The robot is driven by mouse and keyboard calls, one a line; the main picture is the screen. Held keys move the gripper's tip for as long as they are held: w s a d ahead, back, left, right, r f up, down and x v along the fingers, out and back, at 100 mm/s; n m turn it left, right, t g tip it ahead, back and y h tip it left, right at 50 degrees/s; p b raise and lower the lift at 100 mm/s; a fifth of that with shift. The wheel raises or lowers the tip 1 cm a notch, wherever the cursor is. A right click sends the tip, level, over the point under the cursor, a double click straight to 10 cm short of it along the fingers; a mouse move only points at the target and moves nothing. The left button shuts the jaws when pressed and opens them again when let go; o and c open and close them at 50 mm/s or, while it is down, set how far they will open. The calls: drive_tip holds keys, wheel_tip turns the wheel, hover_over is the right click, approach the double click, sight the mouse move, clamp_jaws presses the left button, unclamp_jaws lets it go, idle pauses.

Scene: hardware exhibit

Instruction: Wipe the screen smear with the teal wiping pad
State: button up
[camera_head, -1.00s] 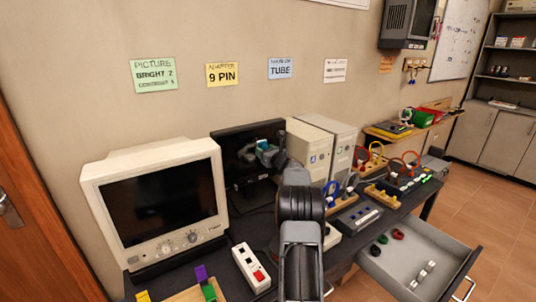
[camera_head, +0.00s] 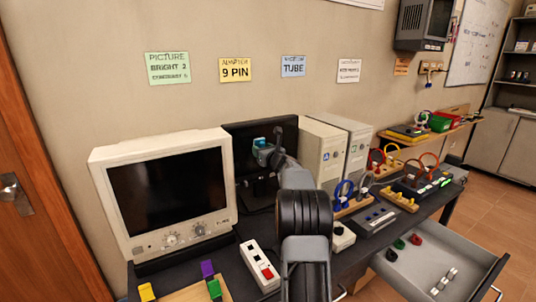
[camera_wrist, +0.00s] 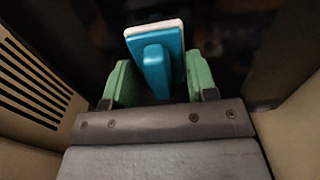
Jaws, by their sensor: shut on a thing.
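The teal wiping pad (camera_head: 259,142) is in front of the upper middle of the black flat monitor (camera_head: 236,134). My gripper (camera_head: 266,153) is shut on it. In the wrist view, the pad (camera_wrist: 138,38) has a pale face edge pointing away from me, and its teal handle sits between the green fingertips of my gripper (camera_wrist: 158,80). The dark monitor fills the background there. I cannot tell whether the pad touches the screen. No smear can be made out; my gripper and arm hide part of the screen.
A beige CRT monitor (camera_head: 228,180) stands left of the flat monitor, and beige computer towers (camera_head: 325,150) stand right of it. A white power strip (camera_head: 258,262) lies on the bench below. An open drawer (camera_head: 465,250) juts out at the right.

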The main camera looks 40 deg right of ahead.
drive_tip(key=shift+w+a, duration=0.1)
drive_tip(key=shift+a, duration=0.35)
drive_tip(key=shift+a+b, duration=0.1)
drive_tip(key=shift+b, duration=0.2)
